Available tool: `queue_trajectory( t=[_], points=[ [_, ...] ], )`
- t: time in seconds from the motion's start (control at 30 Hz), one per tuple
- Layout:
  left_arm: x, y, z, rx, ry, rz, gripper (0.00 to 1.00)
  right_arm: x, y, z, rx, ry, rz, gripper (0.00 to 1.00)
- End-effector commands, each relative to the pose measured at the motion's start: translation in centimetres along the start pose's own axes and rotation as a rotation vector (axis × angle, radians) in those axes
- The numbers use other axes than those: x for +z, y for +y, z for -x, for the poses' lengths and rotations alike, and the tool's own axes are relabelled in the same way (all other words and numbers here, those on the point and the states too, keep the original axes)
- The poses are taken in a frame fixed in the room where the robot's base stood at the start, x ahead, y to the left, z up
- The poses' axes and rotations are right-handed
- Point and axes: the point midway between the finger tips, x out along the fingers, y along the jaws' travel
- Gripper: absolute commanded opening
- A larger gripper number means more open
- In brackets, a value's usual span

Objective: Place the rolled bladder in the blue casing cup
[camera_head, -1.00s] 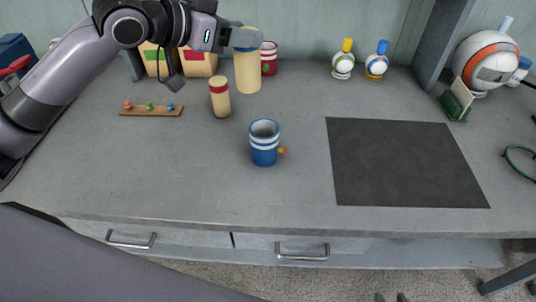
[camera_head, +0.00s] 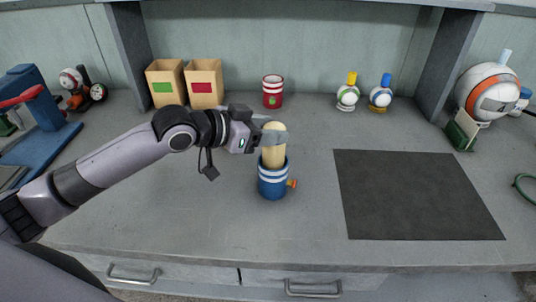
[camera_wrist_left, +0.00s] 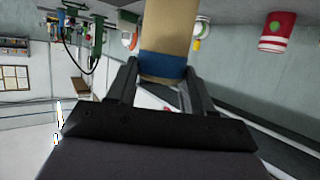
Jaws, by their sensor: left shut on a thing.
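The tan rolled bladder (camera_head: 273,156) is upright between the fingers of my left gripper (camera_head: 274,137), which is shut on it near its top. Its lower end is at the mouth of the blue casing cup (camera_head: 272,186) and seems to be inside it; the near rim hides the bottom. The cup has white stripes, a small orange knob on its right side, and stands upright on the bench. In the left wrist view the rolled bladder (camera_wrist_left: 168,28) shows a blue band close to the fingers. My right gripper is not in view.
A red striped cup (camera_head: 272,92) stands behind, beside two tan boxes (camera_head: 204,84). A dark mat (camera_head: 415,195) lies to the right. Two small capped balls (camera_head: 347,95) stand at the back right. A blue press (camera_head: 45,125) stands at the left.

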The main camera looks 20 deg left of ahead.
Motion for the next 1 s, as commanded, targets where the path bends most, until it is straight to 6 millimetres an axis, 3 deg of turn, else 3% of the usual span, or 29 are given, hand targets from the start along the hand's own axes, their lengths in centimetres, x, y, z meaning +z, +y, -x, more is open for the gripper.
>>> queue_trajectory(
  t=[0.5, 0.93, 0.97, 1.0],
  points=[
    [5.8, 0.0, -2.4, 0.001, 0.001, 0.001, 0.05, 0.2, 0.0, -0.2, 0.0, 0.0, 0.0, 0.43],
    [6.5, 0.0, -2.7, 0.001, 0.002, 0.0, 0.05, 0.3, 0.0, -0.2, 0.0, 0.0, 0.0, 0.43],
    [6.5, 0.0, -2.7, 0.001, 0.001, 0.0, 0.55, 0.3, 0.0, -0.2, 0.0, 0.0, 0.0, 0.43],
    [6.5, 0.0, -2.7, 0.001, 0.001, 0.0, 0.68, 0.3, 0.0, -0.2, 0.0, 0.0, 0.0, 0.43]
  ],
)
